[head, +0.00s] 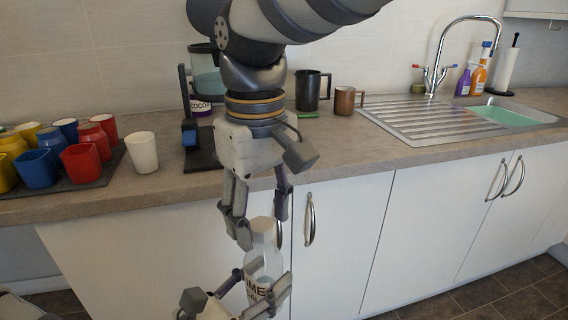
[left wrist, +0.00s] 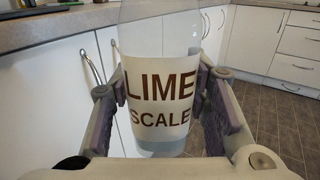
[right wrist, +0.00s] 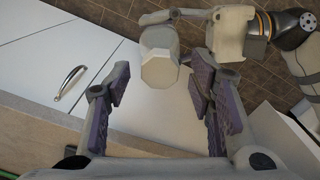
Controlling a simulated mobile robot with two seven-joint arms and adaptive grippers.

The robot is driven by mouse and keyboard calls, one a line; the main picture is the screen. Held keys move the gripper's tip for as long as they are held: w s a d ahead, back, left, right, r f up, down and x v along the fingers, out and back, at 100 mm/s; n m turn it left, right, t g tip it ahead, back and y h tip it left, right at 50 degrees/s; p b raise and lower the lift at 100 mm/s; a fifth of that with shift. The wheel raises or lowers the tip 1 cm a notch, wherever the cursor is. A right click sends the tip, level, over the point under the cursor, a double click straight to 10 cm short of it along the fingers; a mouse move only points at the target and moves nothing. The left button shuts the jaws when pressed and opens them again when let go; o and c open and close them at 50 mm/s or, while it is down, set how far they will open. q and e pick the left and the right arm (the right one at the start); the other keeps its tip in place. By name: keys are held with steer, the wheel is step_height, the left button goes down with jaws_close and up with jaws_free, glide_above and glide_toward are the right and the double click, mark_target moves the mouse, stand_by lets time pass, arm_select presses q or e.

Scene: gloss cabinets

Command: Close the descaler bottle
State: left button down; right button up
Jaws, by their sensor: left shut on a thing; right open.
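The descaler bottle (head: 264,262) is clear with a white "LIME SCALE" label, which shows large in the left wrist view (left wrist: 160,95). My left gripper (head: 267,287) is shut on its body and holds it roughly upright in front of the cabinet doors. A pale faceted cap (head: 264,225) is at the bottle's top; how tightly it sits cannot be told. My right gripper (head: 262,215) points down from above, open and empty, its fingers near the cap. In the right wrist view the cap (right wrist: 160,71) appears between and beyond the open fingertips.
The counter edge (head: 350,176) and cabinet doors (head: 345,230) with handles are close behind. A tray (head: 100,179) of several cups, a white cup (head: 142,152), a coffee machine (head: 203,150) and mugs (head: 308,92) stand on the counter. A sink (head: 505,114) is at right.

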steer(key=shift+r, duration=1.95)
steer(key=shift+c, duration=0.3)
steer(key=shift+s+a+r+n, duration=0.15)
steer(key=shift+s+r+n, duration=0.1)
steer(key=shift+n, duration=0.65)
steer(key=r+n, duration=0.1)
steer(key=n, duration=0.1)
steer(key=r+n, duration=0.1)
steer(key=n, duration=0.1)
steer(key=r+n, duration=0.1)
steer(key=n, duration=0.1)
steer(key=shift+w+d+n, duration=0.2)
steer(key=shift+w+n, duration=0.05)
steer(key=shift+n, duration=0.15)
step_height(320, 180, down, 8)
steer(key=shift+f, duration=0.1)
